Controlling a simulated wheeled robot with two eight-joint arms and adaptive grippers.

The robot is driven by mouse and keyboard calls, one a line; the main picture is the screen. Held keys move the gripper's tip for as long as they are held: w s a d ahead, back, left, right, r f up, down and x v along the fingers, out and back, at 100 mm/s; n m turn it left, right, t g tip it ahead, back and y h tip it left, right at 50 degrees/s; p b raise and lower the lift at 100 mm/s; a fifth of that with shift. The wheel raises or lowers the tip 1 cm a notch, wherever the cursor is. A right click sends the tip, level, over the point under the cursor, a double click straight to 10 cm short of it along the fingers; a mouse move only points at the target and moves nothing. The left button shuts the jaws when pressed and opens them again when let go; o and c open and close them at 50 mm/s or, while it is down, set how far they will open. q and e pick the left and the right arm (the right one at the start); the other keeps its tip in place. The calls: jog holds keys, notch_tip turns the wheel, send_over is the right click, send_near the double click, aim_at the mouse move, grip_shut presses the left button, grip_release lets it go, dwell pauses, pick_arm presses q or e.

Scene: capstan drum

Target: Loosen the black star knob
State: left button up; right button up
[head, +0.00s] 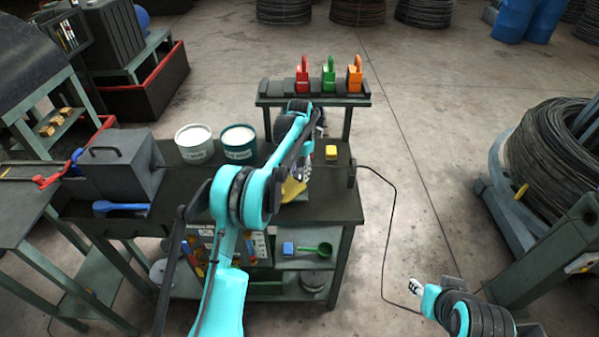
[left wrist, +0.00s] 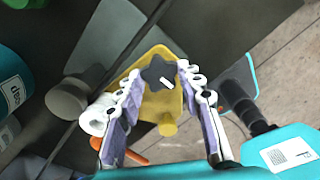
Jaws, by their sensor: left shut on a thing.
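The black star knob (left wrist: 156,71) shows in the left wrist view on a yellow plate-like body (left wrist: 168,108), with a small white mark on it. My left gripper (left wrist: 160,80) has its two white, purple-padded fingers on either side of the knob and is shut on it. In the head view my left gripper (head: 304,170) is over the dark workbench, beside the yellow body (head: 292,190). The knob is hidden there by my arm. My right gripper (head: 416,285) is small at the lower right, away from the bench; its opening is unclear.
On the workbench (head: 340,206) stand a white tub (head: 195,145), a teal tub (head: 238,143), a grey box (head: 115,165) and a yellow block (head: 331,153). A rack with red, green and orange padlock-like items (head: 328,76) is behind. A cable coil (head: 560,160) is at right.

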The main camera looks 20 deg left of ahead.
aim_at(300, 175)
pick_arm(q)
jog(key=shift+r, duration=0.1)
dwell(0.3)
jog(key=o, duration=1.2)
jog(key=shift+c, duration=0.2)
notch_tip(300, 175, up, 12)
